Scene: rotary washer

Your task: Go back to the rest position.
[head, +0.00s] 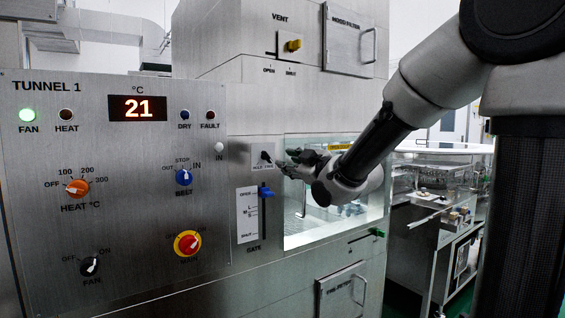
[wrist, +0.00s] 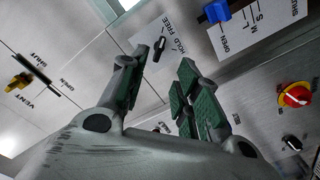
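My gripper (head: 290,162) is in front of the machine, near the small black HOLD/FREE knob (head: 266,157). In the wrist view my gripper (wrist: 163,62) has its two green-padded fingers apart, with nothing held between them. The black knob (wrist: 160,45) shows beyond the gap between the fingertips, and I see no contact with it. My arm reaches in from the upper right of the head view, in front of the glass window (head: 300,222).
The control panel (head: 110,190) stands left, with its display at 21 and the green FAN lamp lit. The blue GATE slider (head: 266,192) is below my gripper. The yellow VENT handle (head: 294,45) is above. A glass-walled bench (head: 440,190) stands right.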

